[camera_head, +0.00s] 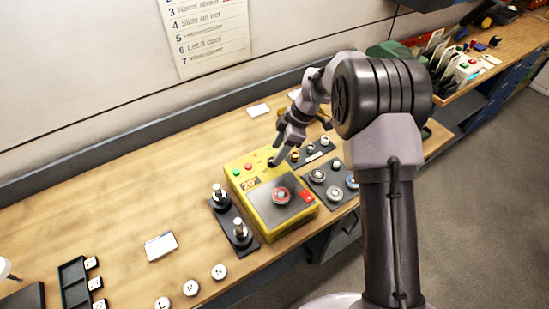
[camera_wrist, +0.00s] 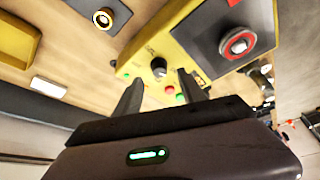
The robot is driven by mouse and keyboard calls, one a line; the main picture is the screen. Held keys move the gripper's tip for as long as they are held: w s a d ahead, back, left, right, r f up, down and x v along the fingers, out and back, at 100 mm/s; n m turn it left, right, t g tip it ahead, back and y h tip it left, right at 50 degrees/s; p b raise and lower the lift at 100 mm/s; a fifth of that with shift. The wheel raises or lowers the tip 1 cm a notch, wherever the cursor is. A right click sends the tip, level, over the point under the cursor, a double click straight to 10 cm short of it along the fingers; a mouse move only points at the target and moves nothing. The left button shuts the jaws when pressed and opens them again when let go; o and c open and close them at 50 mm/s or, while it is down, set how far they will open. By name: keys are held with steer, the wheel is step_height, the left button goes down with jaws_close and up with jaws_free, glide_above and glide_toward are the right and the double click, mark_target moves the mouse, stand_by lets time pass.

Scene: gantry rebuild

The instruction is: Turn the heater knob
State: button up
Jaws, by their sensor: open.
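The yellow heater (camera_head: 237,175) stands on the wooden bench in the head view, with a "20°" display, a dark top plate, a red-ringed disc (camera_head: 281,196) and small coloured buttons. It also shows in the wrist view (camera_wrist: 135,58). The heater's black knob (camera_wrist: 158,68) sits on its yellow panel, beyond and roughly between my fingertips in the wrist view. My gripper (camera_head: 276,155) is open and points down at the knob's end of the heater. It also shows in the wrist view (camera_wrist: 158,82). No contact with the knob is visible. In the head view my fingers partly cover the knob area.
A dark plate with two metal posts (camera_head: 240,231) stands left of the heater. A dark plate with round grey parts (camera_head: 334,193) lies close on its right. A white card (camera_head: 161,246) and round lettered pieces (camera_head: 191,287) lie nearer.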

steer(key=x, duration=0.3)
steer(key=shift+a+f, duration=0.15)
steer(key=shift+f, duration=0.3)
jaws_close()
